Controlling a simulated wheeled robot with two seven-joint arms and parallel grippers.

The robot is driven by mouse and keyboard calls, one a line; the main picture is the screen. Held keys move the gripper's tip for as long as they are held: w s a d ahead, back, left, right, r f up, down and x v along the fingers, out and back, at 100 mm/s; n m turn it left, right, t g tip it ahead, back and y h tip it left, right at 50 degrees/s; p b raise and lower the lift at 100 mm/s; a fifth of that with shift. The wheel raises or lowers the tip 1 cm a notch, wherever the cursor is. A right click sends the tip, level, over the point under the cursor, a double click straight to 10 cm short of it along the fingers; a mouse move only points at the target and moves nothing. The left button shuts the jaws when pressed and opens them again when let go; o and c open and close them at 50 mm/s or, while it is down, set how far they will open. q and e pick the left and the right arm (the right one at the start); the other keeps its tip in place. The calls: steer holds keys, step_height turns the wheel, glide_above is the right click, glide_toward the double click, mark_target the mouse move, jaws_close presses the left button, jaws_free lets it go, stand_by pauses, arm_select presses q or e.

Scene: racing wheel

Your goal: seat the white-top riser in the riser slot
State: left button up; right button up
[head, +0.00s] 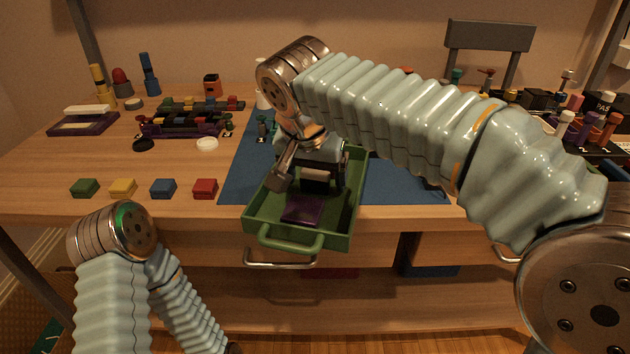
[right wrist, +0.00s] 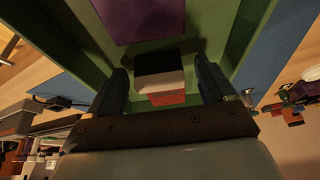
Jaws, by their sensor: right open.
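In the head view a dark block with a pale top (head: 316,178), which looks like the white-top riser, is in the green tray (head: 256,212). My right gripper (head: 322,188) is low over the tray. In the right wrist view the block (right wrist: 160,80) shows black, white and red bands. It lies between the two fingers of my right gripper (right wrist: 162,88), which are open, with a gap on each side. A purple piece (head: 302,208) lies in the front of the tray. My left gripper is out of view. I cannot make out the riser slot.
A blue mat (head: 238,178) lies under the tray. Green, yellow, blue and red blocks (head: 163,188) line the table's left front. A purple rack with coloured pieces (head: 182,128) stands behind. My right arm hides much of the table's right side.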

steer(key=c, duration=1.1)
